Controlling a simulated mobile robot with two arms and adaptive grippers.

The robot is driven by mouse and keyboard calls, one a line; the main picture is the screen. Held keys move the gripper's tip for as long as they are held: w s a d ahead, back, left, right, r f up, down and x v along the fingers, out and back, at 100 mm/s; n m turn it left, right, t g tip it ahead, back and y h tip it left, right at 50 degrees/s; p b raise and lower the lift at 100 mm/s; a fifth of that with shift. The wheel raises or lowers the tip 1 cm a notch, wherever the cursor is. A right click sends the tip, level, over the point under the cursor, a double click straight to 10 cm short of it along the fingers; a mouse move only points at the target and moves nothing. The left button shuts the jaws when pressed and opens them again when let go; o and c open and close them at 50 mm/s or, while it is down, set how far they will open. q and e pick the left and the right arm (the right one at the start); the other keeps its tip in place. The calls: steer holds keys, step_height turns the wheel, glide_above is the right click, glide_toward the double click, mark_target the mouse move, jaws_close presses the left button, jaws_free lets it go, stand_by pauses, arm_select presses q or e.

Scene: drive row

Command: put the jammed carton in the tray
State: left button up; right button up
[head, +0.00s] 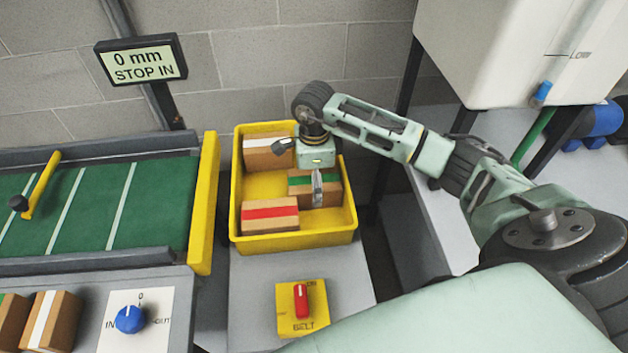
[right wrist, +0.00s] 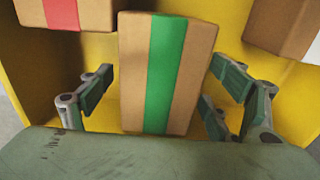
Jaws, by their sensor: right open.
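The yellow tray (head: 295,240) holds three brown cartons. The green-striped carton (head: 330,187) lies at its right side, the red-striped carton (head: 268,227) at the front left, and a white-striped carton (head: 262,162) at the back left. My right gripper (head: 317,186) is down in the tray at the green-striped carton. In the right wrist view its open fingers stand on both sides of the green-striped carton (right wrist: 168,75), with gaps showing beside it. The belt (head: 130,195) shows no carton on its visible part. My left gripper is not in view.
A yellow stop arm (head: 42,185) lies over the belt. A blue knob (head: 129,319) and a red belt switch (head: 301,300) are in front. More cartons (head: 47,322) sit at the lower left. A white tank (head: 500,45) stands at the right. The sign (head: 141,63) reads "0 mm STOP IN".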

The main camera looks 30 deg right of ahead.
step_height(320, 180, up, 12)
steer(key=b, duration=0.1)
steer(key=shift+r+b, duration=0.15)
steer(key=shift+b, duration=0.15)
stand_by(1.4)
